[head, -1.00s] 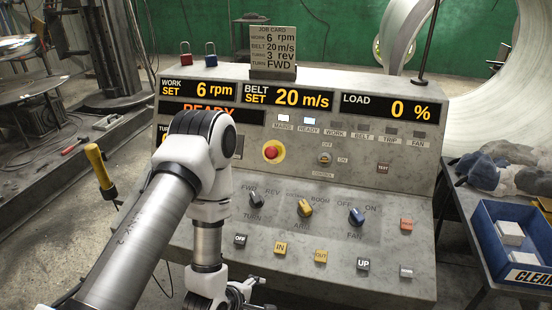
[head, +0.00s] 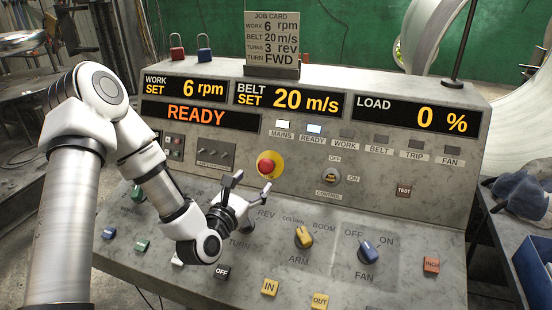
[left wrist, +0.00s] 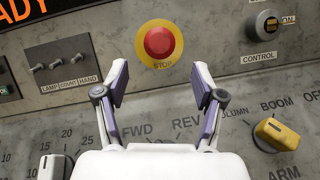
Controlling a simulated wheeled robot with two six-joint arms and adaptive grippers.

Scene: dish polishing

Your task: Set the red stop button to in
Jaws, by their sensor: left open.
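The red stop button (head: 266,165) is a round red mushroom head on a yellow disc, on the upright face of the grey console. In the left wrist view the button (left wrist: 160,42) sits above and between my fingertips, over the word STOP. My left gripper (head: 252,184) is open and empty, just below the button and apparently short of the panel. It also shows in the left wrist view (left wrist: 160,82), with its two fingers spread wide. Whether the button is in or out is hard to tell from these views. My right gripper does not show.
The control switch (head: 330,177) is right of the button. The ARM knob (head: 303,237) and FAN knob (head: 368,251) are on the sloping desk below. A row of small toggles (head: 213,154) is to the left. The job card (head: 272,40) stands on top.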

